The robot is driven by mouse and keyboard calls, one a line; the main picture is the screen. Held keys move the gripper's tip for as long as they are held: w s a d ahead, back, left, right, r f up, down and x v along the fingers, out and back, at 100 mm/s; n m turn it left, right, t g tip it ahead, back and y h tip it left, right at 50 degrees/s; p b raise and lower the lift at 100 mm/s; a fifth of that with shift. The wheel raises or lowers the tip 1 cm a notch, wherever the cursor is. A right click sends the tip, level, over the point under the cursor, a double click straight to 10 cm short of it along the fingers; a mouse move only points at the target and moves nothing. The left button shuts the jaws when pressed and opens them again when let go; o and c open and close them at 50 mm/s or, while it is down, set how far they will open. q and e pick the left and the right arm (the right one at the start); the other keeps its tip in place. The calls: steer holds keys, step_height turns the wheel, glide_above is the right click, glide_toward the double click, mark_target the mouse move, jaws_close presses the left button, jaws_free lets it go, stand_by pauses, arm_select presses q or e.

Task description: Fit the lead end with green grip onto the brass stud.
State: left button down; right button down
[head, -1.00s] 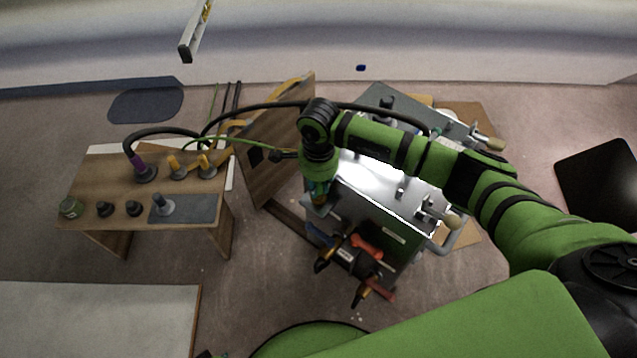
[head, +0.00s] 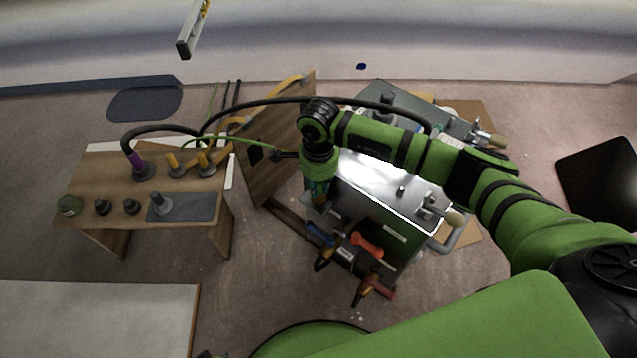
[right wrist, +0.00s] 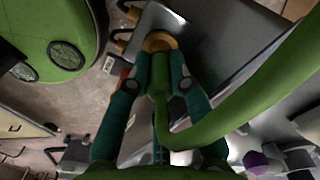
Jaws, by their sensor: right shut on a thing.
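My right gripper (head: 320,200) is over the left edge of the grey metal box (head: 385,220). In the right wrist view its two teal fingers (right wrist: 160,75) are shut on the green grip (right wrist: 160,88) of the lead end. A thick green lead (right wrist: 230,110) bends away from the grip to the right. A brass-coloured round part (right wrist: 159,41) shows just beyond the fingertips; I cannot tell whether it is the stud or part of the lead end, or whether the two touch. In the head view the arm and fingers hide this spot. My left gripper is not in view.
A wooden bench (head: 100,175) at the left carries a purple-collared plug (head: 138,163), yellow-topped posts and dark knobs. A leaning wooden panel (head: 275,150) stands between bench and box. Red and blue handled parts (head: 366,244) lie in front of the box.

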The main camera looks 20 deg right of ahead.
steer(key=shift+c, duration=2.4)
jaws_free()
steer(key=shift+r+p, duration=2.95)
steer(key=shift+r, duration=1.35)
